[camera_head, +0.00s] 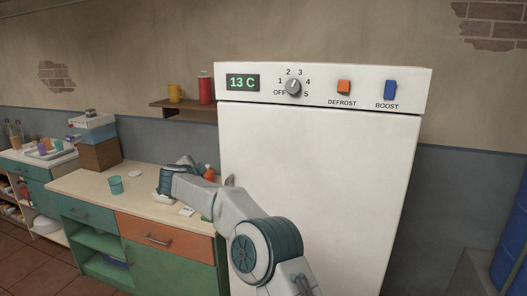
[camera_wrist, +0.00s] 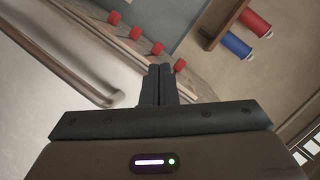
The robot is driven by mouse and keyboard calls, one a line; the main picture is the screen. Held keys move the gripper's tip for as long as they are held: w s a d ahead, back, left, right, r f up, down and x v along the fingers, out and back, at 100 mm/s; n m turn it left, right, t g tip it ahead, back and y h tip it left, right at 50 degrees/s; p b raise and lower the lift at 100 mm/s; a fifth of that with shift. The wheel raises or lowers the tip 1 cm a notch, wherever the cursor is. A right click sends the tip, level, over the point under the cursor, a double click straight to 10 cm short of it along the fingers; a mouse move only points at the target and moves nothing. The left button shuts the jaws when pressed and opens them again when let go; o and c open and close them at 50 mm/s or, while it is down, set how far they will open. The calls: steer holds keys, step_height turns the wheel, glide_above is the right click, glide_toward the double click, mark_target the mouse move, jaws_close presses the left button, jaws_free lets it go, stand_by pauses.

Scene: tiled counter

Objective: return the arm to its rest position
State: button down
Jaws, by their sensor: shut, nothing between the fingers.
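My arm (camera_head: 235,205) reaches from the lower right of the head view, in front of the white fridge, and bends toward the counter on the left. My gripper (camera_wrist: 159,68) shows in the wrist view with its two dark fingers together and nothing between them. In the head view I cannot make out the fingertips beyond the wrist. The fingers look apart from the things around them, though the distance is hard to judge.
The white fridge (camera_head: 310,150) stands close beside my arm. The counter (camera_head: 80,185) holds a teal cup (camera_head: 116,185) and small items near my wrist.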

steer(key=s+d+r+n+t+y, duration=0.1)
steer(key=s+r+n+y, duration=0.15)
steer(key=r, duration=0.35)
steer(key=s+d+r+n+t+y, duration=0.1)
steer(key=s+d+r+n+y, duration=0.2)
steer(key=r, duration=0.4)
steer(key=s+d+r+n+g+y, duration=0.1)
steer(key=s+d+r+n+y, duration=0.15)
steer(key=s+n, duration=0.3)
steer(key=s+d+f+g+h, duration=0.2)
steer(key=s+d+f+g, duration=0.1)
steer(key=s+d+f, duration=0.4)
steer(key=s+d+f+g+h, duration=0.2)
steer(key=s+d+f+g, duration=0.2)
steer(key=s+d, duration=0.9)
steer(key=s+d+f+n+g+h, duration=0.1)
steer(key=s+d+f+g, duration=0.3)
steer(key=s+d+f, duration=0.6)
steer(key=s+f+h, duration=0.1)
steer(key=s, duration=0.8)
steer(key=shift+s+h, duration=0.3)
steer(key=shift+s, duration=0.05)
steer(key=shift+d, duration=0.1)
